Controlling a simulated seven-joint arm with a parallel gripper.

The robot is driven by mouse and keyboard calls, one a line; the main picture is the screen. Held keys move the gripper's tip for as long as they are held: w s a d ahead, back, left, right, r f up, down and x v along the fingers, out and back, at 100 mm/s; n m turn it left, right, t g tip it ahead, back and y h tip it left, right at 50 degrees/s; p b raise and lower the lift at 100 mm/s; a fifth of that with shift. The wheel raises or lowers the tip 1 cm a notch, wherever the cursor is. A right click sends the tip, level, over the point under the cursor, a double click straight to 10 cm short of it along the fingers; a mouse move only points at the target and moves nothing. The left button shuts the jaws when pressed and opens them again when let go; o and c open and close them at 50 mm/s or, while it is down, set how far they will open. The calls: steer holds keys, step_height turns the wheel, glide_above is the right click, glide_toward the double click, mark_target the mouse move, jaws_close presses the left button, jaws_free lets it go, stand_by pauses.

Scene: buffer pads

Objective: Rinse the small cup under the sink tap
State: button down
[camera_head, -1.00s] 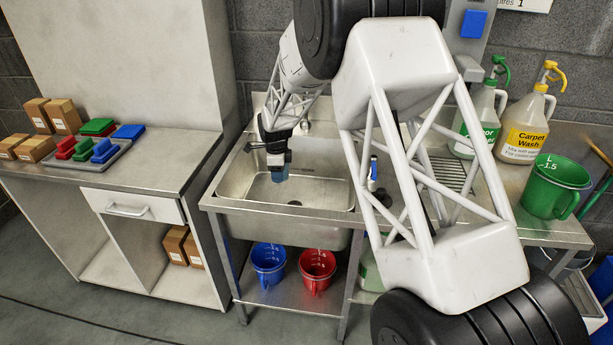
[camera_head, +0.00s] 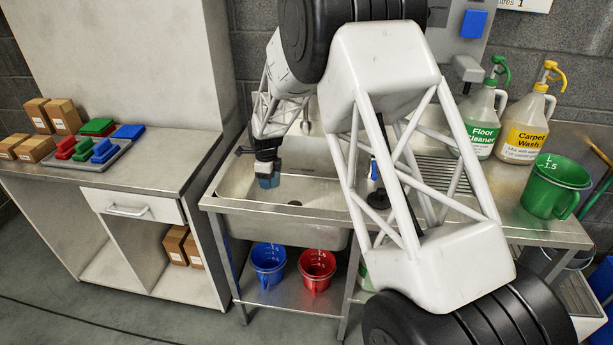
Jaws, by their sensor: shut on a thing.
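My gripper (camera_head: 266,168) is shut on a small translucent blue cup (camera_head: 268,182). It holds the cup over the left part of the steel sink basin (camera_head: 318,197). The cup looks roughly upright, but it is small and partly covered by the gripper, so its contents cannot be seen. The tap is mostly hidden behind my arm, and I cannot tell whether water runs.
A floor cleaner bottle (camera_head: 482,125), a carpet wash bottle (camera_head: 525,128) and a green jug (camera_head: 553,187) stand right of the sink. A blue bucket (camera_head: 268,265) and red bucket (camera_head: 317,269) sit below. Colored blocks (camera_head: 98,140) lie on the left counter.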

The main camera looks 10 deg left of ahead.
mark_target(279, 175)
steer(key=shift+d+r+y, duration=0.3)
steer(key=shift+d+y, duration=0.4)
steer(key=shift+y, duration=0.1)
steer(key=shift+d+r+y, duration=0.3)
steer(key=shift+d+y, duration=0.35)
steer(key=shift+y, duration=0.15)
steer(key=shift+d+r+y, duration=0.4)
steer(key=shift+d+y, duration=0.4)
steer(key=shift+y, duration=0.3)
steer(key=shift+d+r+y, duration=0.3)
steer(key=shift+d+y, duration=0.4)
steer(key=shift+d+r+y, duration=0.3)
steer(key=shift+r+y, duration=0.05)
steer(key=shift+y, duration=0.75)
steer(key=shift+d+r+y+p, duration=0.15)
steer(key=shift+r+y+p, duration=0.2)
steer(key=shift+y, duration=0.45)
steer(key=shift+d+r+y+p, duration=0.2)
steer(key=shift+y+p, duration=0.2)
steer(key=shift+y, duration=0.4)
steer(key=shift+d+r+y+p, duration=0.1)
steer(key=shift+r+y+p, duration=0.25)
steer(key=shift+y, duration=0.45)
stand_by(0.4)
steer(key=shift+d+y, duration=0.45)
steer(key=shift+y, duration=0.05)
